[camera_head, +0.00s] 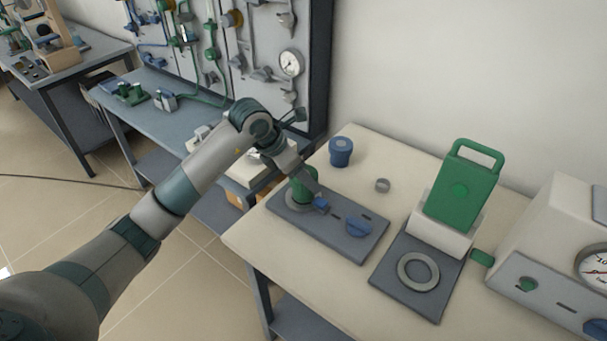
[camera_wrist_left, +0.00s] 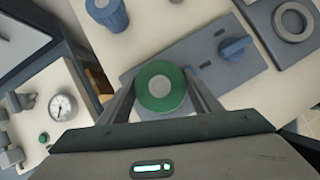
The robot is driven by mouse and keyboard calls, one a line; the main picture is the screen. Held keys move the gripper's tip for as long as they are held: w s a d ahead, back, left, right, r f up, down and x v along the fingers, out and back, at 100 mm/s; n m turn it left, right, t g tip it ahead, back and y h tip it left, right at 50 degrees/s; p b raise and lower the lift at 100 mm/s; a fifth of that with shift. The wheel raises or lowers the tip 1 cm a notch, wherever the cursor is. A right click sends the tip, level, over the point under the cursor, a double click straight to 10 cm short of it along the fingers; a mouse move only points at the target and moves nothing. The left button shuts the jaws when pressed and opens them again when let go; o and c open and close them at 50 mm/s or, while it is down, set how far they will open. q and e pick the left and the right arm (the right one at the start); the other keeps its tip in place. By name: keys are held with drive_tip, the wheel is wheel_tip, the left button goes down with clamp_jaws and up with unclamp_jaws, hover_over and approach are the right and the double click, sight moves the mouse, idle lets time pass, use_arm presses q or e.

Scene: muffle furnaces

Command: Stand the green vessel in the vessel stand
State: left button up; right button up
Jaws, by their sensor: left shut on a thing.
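The green vessel (camera_head: 301,191) is at the left end of a dark grey plate with a blue knob. My left gripper (camera_head: 304,180) is shut on it from above. In the left wrist view the vessel's round green top with a pale centre (camera_wrist_left: 160,86) sits between the two fingers. A pale ring shows around the vessel's lower part; I cannot tell whether the vessel rests in it or is just above. A second dark plate with a flat grey ring (camera_head: 418,271) lies to the right; which of these is the vessel stand is not clear. My right gripper is not in view.
The blue knob (camera_head: 359,226) is right of my gripper. A green panel with a handle (camera_head: 463,189) rises behind the second plate. A gauge box (camera_head: 560,250) fills the right.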

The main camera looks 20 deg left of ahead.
use_arm(q)
drive_tip(key=shift+f+b, duration=0.2)
drive_tip(key=shift+b, duration=0.15)
idle(0.6)
drive_tip(key=shift+f+b, duration=0.35)
drive_tip(key=shift+b, duration=0.1)
idle(0.7)
drive_tip(key=o, duration=1.5)
drive_tip(key=shift+s+f, duration=0.1)
drive_tip(key=shift+f, duration=0.05)
